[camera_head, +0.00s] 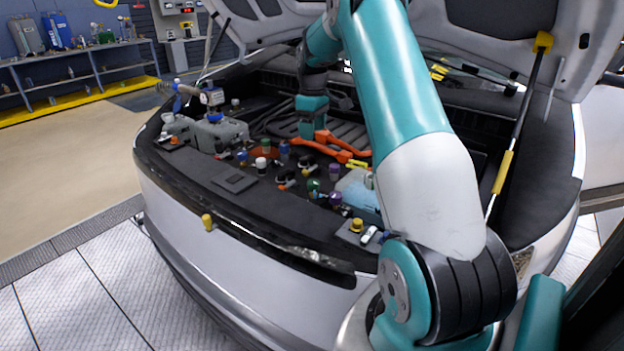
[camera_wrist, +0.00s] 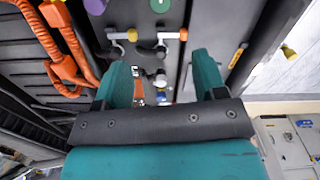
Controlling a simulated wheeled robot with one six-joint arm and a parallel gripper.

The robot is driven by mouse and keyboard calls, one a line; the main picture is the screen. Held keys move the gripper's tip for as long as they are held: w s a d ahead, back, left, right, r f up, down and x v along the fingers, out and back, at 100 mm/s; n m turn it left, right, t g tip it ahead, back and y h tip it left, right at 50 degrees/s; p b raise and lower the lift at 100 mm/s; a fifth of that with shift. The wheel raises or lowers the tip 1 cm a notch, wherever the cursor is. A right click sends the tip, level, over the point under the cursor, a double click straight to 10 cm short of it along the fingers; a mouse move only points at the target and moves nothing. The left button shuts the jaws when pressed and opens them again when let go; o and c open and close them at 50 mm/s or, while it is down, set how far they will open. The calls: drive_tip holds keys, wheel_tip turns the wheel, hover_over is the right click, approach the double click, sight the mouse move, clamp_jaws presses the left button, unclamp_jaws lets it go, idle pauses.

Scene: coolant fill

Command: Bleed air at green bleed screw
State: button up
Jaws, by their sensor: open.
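Several coloured caps and small valves stand on the dark panel along the front of the engine bay. A green cap (camera_head: 313,185) stands among them near the middle in the head view; I cannot tell for sure that it is the bleed screw. In the wrist view a green cap (camera_wrist: 160,5) sits at the top edge, partly cut off, beyond my fingertips. My gripper (camera_wrist: 162,72) is open, with its two teal fingers apart above the panel. Small fittings show between the fingers, with nothing clearly held. In the head view my gripper (camera_head: 312,128) hangs over the bay, behind the caps.
Orange cables (camera_head: 322,147) lie close to my gripper. A purple cap (camera_head: 334,171), a pale blue reservoir (camera_head: 358,190) and a grey reservoir (camera_head: 220,134) crowd the bay. The raised hood's strut (camera_head: 522,110) stands at the right. Open floor lies left of the car.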

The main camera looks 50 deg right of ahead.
sight(312, 182)
wheel_tip(312, 182, down, 17)
drive_tip(key=p, duration=0.2)
drive_tip(key=shift+a+p, duration=0.1)
drive_tip(key=shift+p, duration=0.2)
